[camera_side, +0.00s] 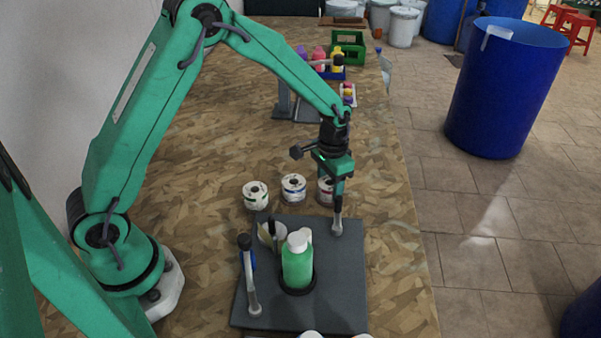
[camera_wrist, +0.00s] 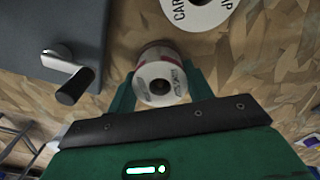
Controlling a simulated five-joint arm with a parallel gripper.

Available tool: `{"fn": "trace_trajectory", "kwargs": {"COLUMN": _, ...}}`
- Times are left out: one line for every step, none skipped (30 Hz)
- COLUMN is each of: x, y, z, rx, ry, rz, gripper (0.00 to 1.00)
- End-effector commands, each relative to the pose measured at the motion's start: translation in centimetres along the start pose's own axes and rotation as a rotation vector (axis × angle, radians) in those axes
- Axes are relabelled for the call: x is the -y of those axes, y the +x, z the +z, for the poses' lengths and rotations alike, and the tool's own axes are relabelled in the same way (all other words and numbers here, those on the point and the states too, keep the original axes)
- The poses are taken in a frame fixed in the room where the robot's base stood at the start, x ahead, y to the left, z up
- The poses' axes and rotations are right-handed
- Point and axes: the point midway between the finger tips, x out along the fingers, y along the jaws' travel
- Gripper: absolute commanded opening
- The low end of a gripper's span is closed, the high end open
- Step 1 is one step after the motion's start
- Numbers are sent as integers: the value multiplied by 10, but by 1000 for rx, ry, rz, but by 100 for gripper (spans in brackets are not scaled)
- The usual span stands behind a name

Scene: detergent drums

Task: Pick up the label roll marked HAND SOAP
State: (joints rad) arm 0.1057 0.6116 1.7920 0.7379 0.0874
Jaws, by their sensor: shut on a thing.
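Three white label rolls stand in a row on the table in the side view: a left one (camera_side: 255,195), a middle one (camera_side: 293,187) and a right one (camera_side: 323,191). My gripper (camera_side: 329,188) is down at the right roll and partly hides it. In the wrist view my gripper (camera_wrist: 161,90) has a finger on each side of a white roll (camera_wrist: 162,72) with a reddish band, and is shut on it. Its print is too small to read surely. Another roll (camera_wrist: 197,5) shows "CAR" and a "P", cut by the top edge.
A grey board (camera_side: 345,285) in front holds a green bottle (camera_side: 297,262) in a dark ring and upright metal posts (camera_side: 337,222). A post (camera_wrist: 70,75) is close left of the roll in the wrist view. Bottles and a green crate (camera_side: 348,47) stand farther back.

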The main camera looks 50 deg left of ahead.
Motion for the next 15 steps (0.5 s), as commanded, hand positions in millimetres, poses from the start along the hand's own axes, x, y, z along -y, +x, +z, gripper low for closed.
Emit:
{"fn": "trace_trajectory", "kwargs": {"x": 0, "y": -1, "z": 0, "rx": -1, "ry": 0, "rz": 0, "gripper": 27}}
{"fn": "trace_trajectory", "kwargs": {"x": 0, "y": -2, "z": 0, "rx": -1, "ry": 0, "rz": 0, "gripper": 27}}
{"fn": "trace_trajectory", "kwargs": {"x": 0, "y": -3, "z": 0, "rx": -2, "ry": 0, "rz": 0, "gripper": 27}}
{"fn": "trace_trajectory", "kwargs": {"x": 0, "y": -4, "z": -1, "rx": -2, "ry": 0, "rz": 0, "gripper": 27}}
{"fn": "trace_trajectory", "kwargs": {"x": 0, "y": -6, "z": -1, "rx": -2, "ry": 0, "rz": 0, "gripper": 27}}
{"fn": "trace_trajectory", "kwargs": {"x": 0, "y": -9, "z": -1, "rx": -2, "ry": 0, "rz": 0, "gripper": 27}}
{"fn": "trace_trajectory", "kwargs": {"x": 0, "y": -11, "z": -1, "rx": -2, "ry": 0, "rz": 0, "gripper": 27}}
{"fn": "trace_trajectory", "kwargs": {"x": 0, "y": -14, "z": -1, "rx": -2, "ry": 0, "rz": 0, "gripper": 27}}
{"fn": "trace_trajectory", "kwargs": {"x": 0, "y": -19, "z": -1, "rx": -4, "ry": 0, "rz": 0, "gripper": 27}}
{"fn": "trace_trajectory", "kwargs": {"x": 0, "y": -22, "z": -1, "rx": -4, "ry": 0, "rz": 0, "gripper": 27}}
{"fn": "trace_trajectory", "kwargs": {"x": 0, "y": -26, "z": -1, "rx": -4, "ry": 0, "rz": 0, "gripper": 27}}
{"fn": "trace_trajectory", "kwargs": {"x": 0, "y": -32, "z": -1, "rx": -4, "ry": 0, "rz": 0, "gripper": 27}}
{"fn": "trace_trajectory", "kwargs": {"x": 0, "y": -36, "z": -1, "rx": -5, "ry": 0, "rz": 0, "gripper": 27}}
{"fn": "trace_trajectory", "kwargs": {"x": 0, "y": -41, "z": -1, "rx": -4, "ry": 0, "rz": 0, "gripper": 27}}
{"fn": "trace_trajectory", "kwargs": {"x": 0, "y": -47, "z": -1, "rx": -5, "ry": 0, "rz": 0, "gripper": 27}}
